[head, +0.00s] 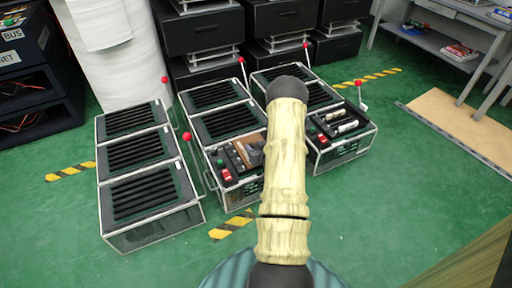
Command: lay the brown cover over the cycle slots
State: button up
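Three low glass-sided fixtures stand on the floor, at left (150,175), middle (218,125) and right (318,98), with dark slotted panels on top. In the front bay of the middle fixture, a small brown panel (247,144) sits tilted behind red and green buttons; my arm partly hides it. I cannot tell for sure that it is the brown cover, or which slots are the cycle slots. Red-knobbed levers (187,137) rise beside the fixtures. My cream arm crosses the middle of the view; my gripper does not show.
Black drawer units (205,32) and a white roll (118,50) stand behind the fixtures. A grey bench (440,45) is at the upper right. A flat tan board (465,122) lies on the floor at right. Green floor is clear in front.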

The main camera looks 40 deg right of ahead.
jog(key=shift+s+r, duration=0.1)
jog(key=p+v, duration=0.8)
jog(key=v, duration=0.9)
jog(key=shift+p, duration=0.3)
jog(key=shift+s+a, duration=0.1)
